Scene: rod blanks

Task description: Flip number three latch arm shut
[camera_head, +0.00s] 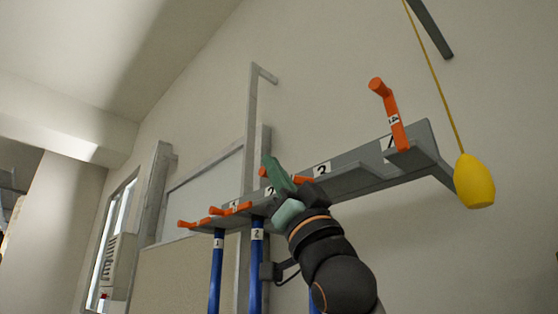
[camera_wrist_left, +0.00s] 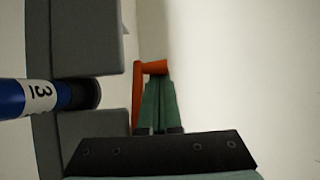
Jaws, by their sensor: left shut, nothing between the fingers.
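The number three latch arm (camera_head: 264,172) is orange and mostly hidden behind my left gripper in the head view. Its knob pokes out left of the fingers and it leans well over from upright; I cannot tell if it is fully down. In the left wrist view the orange latch arm (camera_wrist_left: 137,98) stands beside the green fingers, its knob across their tips. My left gripper (camera_head: 271,164) is shut with nothing between its fingers, at or against the arm. The blue rod marked 3 (camera_wrist_left: 15,98) sits at the grey rack (camera_wrist_left: 90,35). My right gripper is out of view.
On the wall rack (camera_head: 350,180), latch arms one (camera_head: 198,223) and two (camera_head: 232,208) lie low over blue rods (camera_head: 216,265). Latch arm four (camera_head: 391,115) stands upright at the right. A yellow weight (camera_head: 474,182) hangs on a cord to the right.

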